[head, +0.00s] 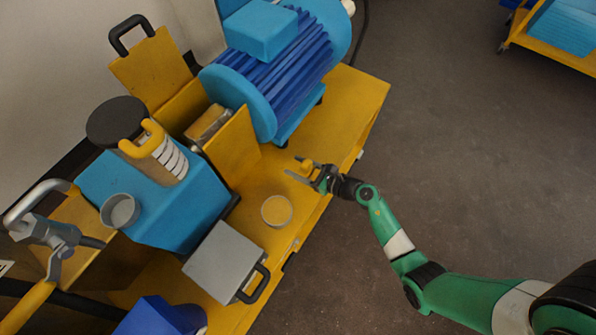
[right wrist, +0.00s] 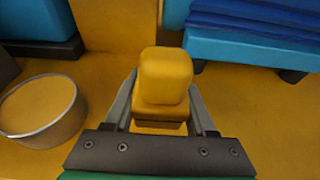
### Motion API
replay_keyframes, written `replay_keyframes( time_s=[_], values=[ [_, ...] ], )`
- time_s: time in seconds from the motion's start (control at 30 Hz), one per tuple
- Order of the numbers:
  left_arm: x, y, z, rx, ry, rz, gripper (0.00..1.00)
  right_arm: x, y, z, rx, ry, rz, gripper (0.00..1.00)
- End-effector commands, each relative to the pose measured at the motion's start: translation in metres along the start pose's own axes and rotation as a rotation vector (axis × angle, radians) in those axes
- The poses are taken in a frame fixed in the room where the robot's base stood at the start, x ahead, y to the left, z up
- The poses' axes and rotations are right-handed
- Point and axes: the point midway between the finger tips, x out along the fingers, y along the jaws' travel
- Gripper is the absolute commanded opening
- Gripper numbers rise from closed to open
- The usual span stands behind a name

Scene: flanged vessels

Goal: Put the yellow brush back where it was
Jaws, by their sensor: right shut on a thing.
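The yellow brush (head: 307,164) is between the fingers of my right gripper (head: 297,170), above or on the yellow base. In the right wrist view the brush (right wrist: 165,75) is a rounded yellow block with a darker lower part, and the right gripper (right wrist: 163,98) is shut on it. I cannot tell whether its underside touches the base. A round grey-rimmed tin (head: 277,211) with a yellow inside stands to the lower left of the gripper; it also shows at the left of the right wrist view (right wrist: 42,110). My left gripper is not in view.
The yellow base (head: 352,98) carries a finned blue motor (head: 275,65) behind the gripper. An upright yellow plate (head: 234,148) stands to the left. A blue housing (head: 190,208) and a grey box with a black handle (head: 225,262) stand farther left. Open floor lies to the right.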

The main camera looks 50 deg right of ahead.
Motion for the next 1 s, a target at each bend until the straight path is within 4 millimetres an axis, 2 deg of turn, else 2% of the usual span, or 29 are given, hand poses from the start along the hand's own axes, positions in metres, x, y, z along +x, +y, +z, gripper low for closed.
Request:
replay_keyframes(
  time_s=[0.03,0.13,0.37,0.9,0.93,1.0],
  values=[
    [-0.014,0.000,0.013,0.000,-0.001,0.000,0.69,0.005,0.001,-0.020,0.001,0.001,0.000,0.00],
    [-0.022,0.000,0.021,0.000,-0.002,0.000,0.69,0.009,0.000,-0.032,0.001,0.001,0.000,0.00],
    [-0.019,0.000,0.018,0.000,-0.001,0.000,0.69,0.007,0.000,-0.028,0.000,0.000,0.000,0.00],
    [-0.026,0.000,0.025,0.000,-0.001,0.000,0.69,0.011,0.000,-0.040,0.000,0.000,0.000,0.00],
    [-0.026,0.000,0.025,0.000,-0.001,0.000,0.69,0.011,0.001,-0.040,0.000,0.000,0.000,0.61],
    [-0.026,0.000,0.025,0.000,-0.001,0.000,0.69,0.011,0.001,-0.040,0.000,0.000,0.000,0.74]
  ],
)
